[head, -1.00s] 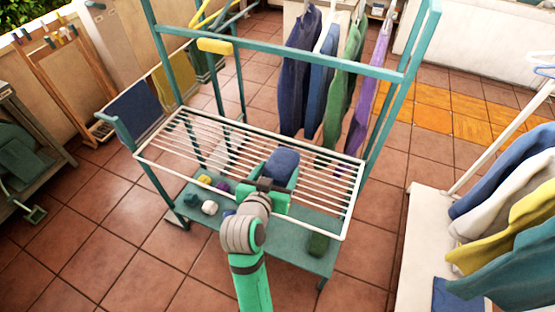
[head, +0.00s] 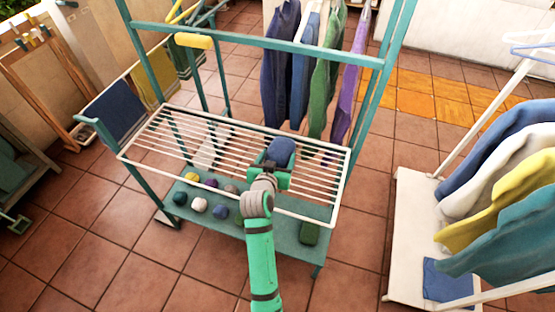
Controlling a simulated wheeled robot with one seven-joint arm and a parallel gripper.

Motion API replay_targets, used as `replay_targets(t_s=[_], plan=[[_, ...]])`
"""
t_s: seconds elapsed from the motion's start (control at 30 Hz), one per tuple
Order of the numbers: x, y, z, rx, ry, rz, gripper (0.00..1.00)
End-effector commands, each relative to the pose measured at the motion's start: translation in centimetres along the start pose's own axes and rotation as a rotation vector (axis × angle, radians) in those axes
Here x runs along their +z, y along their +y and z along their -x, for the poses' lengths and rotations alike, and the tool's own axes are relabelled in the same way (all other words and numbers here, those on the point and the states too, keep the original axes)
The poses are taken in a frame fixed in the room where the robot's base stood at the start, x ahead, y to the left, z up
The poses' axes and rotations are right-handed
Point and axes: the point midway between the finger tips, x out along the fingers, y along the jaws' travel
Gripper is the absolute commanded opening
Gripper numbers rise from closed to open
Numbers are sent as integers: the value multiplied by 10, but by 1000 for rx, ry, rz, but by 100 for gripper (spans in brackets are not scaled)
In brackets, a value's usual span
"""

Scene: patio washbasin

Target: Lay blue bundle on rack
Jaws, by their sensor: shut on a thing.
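The blue bundle (head: 280,146) is a dark blue rolled cloth at the end of my arm. My gripper (head: 277,160) is shut on it, with green jaw parts on its near and left sides. The rack (head: 183,106) is a white wire shelf with parallel bars, set in a teal frame. In the picture the bundle overlaps the rack's right half. I cannot tell whether it touches the bars. The bundle's underside is hidden by my gripper.
A teal lower shelf (head: 262,240) holds several small balls and a green bundle (head: 310,232). Clothes (head: 281,70) hang behind the rack. A white stand with garments (head: 515,190) is at right. The rack's left half is bare.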

Motion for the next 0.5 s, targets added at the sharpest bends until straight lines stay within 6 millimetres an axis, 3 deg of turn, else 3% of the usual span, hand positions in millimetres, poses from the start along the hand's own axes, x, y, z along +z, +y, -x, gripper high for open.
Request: replay_targets(t_s=[0.1, 0.43, 0.47, 0.5], plan=[[12, 0, -5, 0, -1, 0, 46], [14, 1, -6, 2, 0, -1, 46], [14, 0, -6, 2, -1, -1, 77], [14, 0, -6, 1, -1, -1, 86]])
